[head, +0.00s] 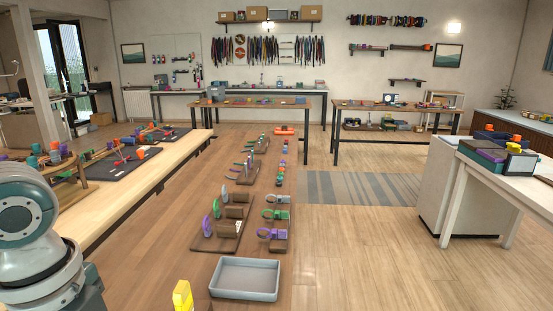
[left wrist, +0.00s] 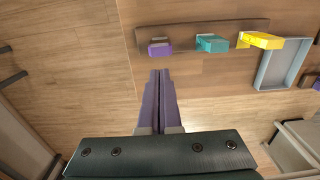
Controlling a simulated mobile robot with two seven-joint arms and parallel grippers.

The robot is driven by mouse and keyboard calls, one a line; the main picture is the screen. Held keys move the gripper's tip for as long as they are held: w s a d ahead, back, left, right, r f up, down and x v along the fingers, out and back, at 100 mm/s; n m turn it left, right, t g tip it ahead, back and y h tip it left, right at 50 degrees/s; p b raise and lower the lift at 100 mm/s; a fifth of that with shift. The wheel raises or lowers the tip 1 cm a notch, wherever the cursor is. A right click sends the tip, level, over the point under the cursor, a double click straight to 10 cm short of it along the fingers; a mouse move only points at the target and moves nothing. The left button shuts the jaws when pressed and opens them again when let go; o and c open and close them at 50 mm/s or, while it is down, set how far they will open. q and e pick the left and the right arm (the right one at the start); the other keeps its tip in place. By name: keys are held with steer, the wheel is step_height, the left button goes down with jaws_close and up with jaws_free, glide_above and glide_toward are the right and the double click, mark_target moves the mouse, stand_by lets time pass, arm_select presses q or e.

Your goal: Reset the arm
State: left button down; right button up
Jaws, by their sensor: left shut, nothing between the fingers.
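My left gripper (left wrist: 160,75) shows in the left wrist view with its two purple fingers together and nothing between them. Its tips are in front of a purple block (left wrist: 160,47) on a wooden board; I cannot tell whether they touch it. A teal block (left wrist: 212,43) and a yellow block (left wrist: 260,40) stand to the right along that board. In the head view my left arm (head: 30,235) comes in at the lower left, and its gripper is out of the picture. My right gripper is in neither view.
A grey tray (head: 245,279) sits at the near end of the long wooden table, also in the left wrist view (left wrist: 283,63). Boards with cords and purple, green and teal pieces (head: 228,215) line the table beyond. The yellow block (head: 182,295) is left of the tray.

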arm_select(q)
steer(key=s+d+n+t+h, duration=0.25)
steer(key=s+d+n, duration=0.35)
steer(key=s+d, duration=0.5)
steer(key=s+a+r+n+t+y, duration=0.1)
steer(key=s+a+r+n+y, duration=0.3)
steer(key=a+n, duration=0.6)
step_height(320, 180, up, 34)
steer(key=d+h+p, duration=0.1)
steer(key=p, duration=3.3)
steer(key=shift+s+d+n+h, duration=0.35)
steer(key=shift+s+d+n, duration=0.05)
steer(key=shift+s, duration=0.05)
steer(key=shift+f, duration=0.1)
